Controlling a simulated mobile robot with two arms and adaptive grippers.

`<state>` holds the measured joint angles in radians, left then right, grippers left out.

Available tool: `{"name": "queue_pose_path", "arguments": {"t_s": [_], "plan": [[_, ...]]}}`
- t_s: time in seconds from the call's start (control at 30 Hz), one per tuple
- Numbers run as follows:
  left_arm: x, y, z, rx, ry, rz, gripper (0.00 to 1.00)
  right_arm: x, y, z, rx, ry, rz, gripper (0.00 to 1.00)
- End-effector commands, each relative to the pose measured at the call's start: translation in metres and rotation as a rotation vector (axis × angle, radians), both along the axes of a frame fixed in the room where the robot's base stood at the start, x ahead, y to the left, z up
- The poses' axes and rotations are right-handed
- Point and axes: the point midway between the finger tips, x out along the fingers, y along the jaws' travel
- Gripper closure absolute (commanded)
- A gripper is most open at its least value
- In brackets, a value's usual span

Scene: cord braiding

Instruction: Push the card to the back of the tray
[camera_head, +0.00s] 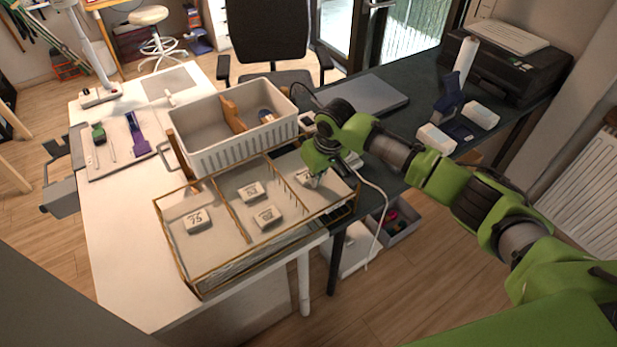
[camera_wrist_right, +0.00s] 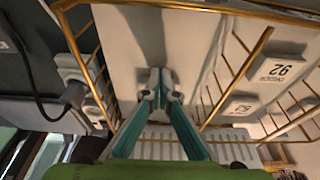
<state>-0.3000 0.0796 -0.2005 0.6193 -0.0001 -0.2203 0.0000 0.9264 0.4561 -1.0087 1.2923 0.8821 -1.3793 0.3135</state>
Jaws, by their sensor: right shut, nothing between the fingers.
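The tray (camera_head: 176,258) is a brass-edged, clear-sided box with compartments, at the front of the table. A small white card block (camera_head: 305,177) shows in its right compartment, partly hidden by my right gripper (camera_head: 315,182). My right gripper is shut and empty, pointing down into that compartment; I cannot tell if it touches the block. In the right wrist view its teal fingers meet at the tips (camera_wrist_right: 161,88) over the pale tray floor. Other white blocks with dark print lie in the tray: one at left (camera_head: 197,220), two in the middle (camera_head: 250,191) (camera_head: 267,215). My left gripper is not in view.
A white basket (camera_head: 235,157) with a brown divider stands right behind the tray. Brass dividers (camera_head: 233,217) separate the compartments. A dark desk with a laptop (camera_head: 367,98) and printer (camera_head: 510,72) lies to the right.

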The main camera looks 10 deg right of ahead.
Motion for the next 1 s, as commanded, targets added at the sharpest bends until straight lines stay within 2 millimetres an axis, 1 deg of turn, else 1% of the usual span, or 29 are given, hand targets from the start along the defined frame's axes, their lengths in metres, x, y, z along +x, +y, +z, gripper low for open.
{"name": "queue_pose_path", "arguments": {"t_s": [1.0], "plan": [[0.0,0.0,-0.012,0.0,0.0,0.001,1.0,0.022,0.008,0.0,0.0,-0.001,0.0,1.0]]}}
